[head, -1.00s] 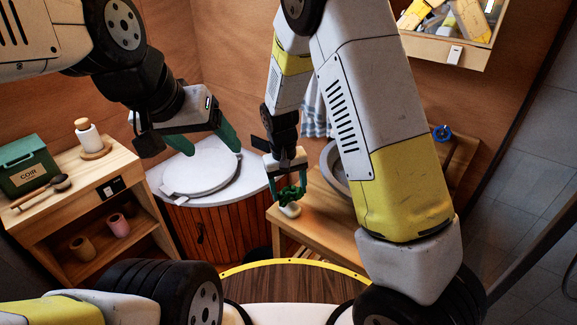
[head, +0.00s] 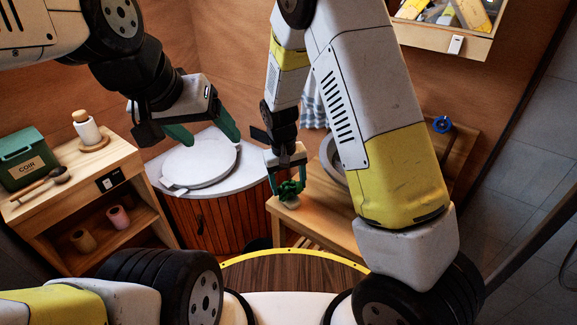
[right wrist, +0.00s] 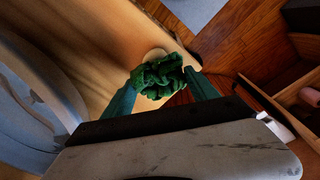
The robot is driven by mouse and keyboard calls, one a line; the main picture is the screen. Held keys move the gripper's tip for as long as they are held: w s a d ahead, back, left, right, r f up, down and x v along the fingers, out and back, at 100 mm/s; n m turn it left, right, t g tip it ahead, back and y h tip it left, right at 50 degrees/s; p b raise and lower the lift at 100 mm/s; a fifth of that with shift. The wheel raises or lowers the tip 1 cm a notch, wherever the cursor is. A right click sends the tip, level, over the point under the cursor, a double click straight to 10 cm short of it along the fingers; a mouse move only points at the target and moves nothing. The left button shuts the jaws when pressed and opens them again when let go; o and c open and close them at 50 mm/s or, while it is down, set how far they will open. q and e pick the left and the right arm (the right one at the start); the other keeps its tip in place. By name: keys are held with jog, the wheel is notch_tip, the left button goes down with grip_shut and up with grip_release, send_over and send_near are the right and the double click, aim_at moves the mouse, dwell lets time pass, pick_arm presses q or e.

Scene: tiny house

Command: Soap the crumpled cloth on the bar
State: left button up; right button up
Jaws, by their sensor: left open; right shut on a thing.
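The crumpled cloth (head: 290,187) is dark green and bunched up between the fingers of my right gripper (head: 287,179), which is shut on it. The right wrist view shows the same cloth (right wrist: 158,76) between the green fingertips. The pale bar (head: 292,202) lies near the front corner of the wooden bench, just under the cloth. In the right wrist view the bar (right wrist: 154,54) is partly hidden behind the cloth. They look very close; I cannot tell surely whether they touch. My left gripper (head: 208,133) is open and empty, above the round lid on the white counter.
The wooden bench (head: 325,215) holds a grey basin (head: 333,160) behind my right arm. The white counter (head: 245,172) carries a round lid (head: 200,166). At left, a shelf unit (head: 125,148) holds a green box (head: 25,158), a brush and a white bottle (head: 86,127).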

aim_at(289, 185)
jog(key=shift+f, duration=0.6)
dwell(1.2)
jog(key=shift+r, duration=3.55)
